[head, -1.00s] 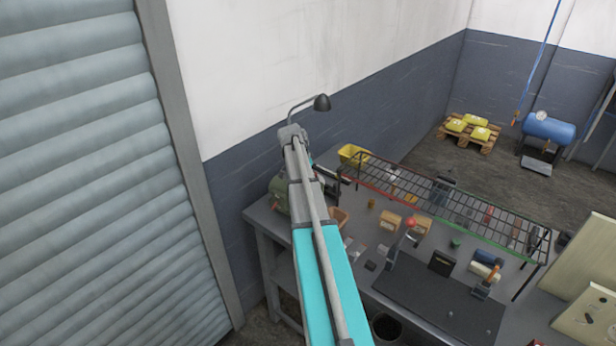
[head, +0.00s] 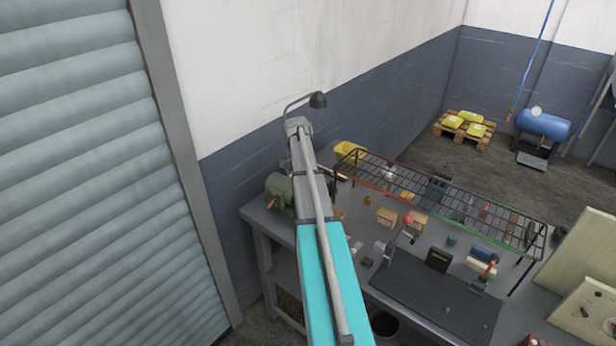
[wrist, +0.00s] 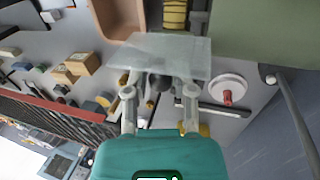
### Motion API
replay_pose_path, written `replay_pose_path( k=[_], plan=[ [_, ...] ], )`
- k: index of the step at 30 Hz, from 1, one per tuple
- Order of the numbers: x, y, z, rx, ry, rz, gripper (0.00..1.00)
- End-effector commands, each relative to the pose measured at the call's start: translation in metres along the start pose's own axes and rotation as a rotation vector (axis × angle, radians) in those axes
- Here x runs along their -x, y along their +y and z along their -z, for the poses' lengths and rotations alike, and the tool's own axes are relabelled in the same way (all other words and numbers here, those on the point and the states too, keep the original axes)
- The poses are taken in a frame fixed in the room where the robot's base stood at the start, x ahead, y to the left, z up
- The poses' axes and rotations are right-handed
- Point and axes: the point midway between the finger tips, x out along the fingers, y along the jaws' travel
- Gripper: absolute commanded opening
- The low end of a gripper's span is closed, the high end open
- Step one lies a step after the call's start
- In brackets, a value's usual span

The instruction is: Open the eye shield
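A green grinder-like machine (head: 279,190) stands at the far left end of the workbench in the head view, partly behind my arm. In the wrist view, a clear, greyish flat plate (wrist: 165,52), which looks like the eye shield, lies just beyond my fingertips. A green body (wrist: 262,35) fills the upper right corner there. My gripper (wrist: 160,92) is open, its two fingers apart with the plate's lower edge across the view at their tips. I cannot tell whether they touch it. In the head view my gripper is hidden behind my arm.
A white disc with a red knob (wrist: 227,98) lies right of the fingers. A wire rack (head: 450,200), small boxes and tools crowd the bench. A dark mat (head: 435,300) lies at its front.

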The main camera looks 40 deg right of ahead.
Motion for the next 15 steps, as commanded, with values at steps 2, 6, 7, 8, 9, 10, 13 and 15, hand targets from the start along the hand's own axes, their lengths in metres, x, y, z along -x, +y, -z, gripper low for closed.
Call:
replay_pose_path(
  k=[2,6,7,8,9,10,13,15],
  plan=[
    [0.0,-0.0001,0.0001,0.0,0.001,0.0,0.56],
    [0.0002,-0.0003,0.0005,0.0,0.002,0.0,0.62],
    [0.0002,-0.0004,0.0005,0.0,0.002,0.0,0.62],
    [0.0003,-0.0004,0.0005,0.0,0.002,0.0,0.62],
    [0.0003,-0.0005,0.0006,0.0,0.002,0.001,0.62],
    [0.0003,-0.0005,0.0007,0.0,0.002,0.001,0.62],
    [0.0004,-0.0006,0.0007,0.0,0.002,0.001,0.62],
    [0.0005,-0.0005,0.0004,-0.001,0.005,0.001,0.62]
  ],
)
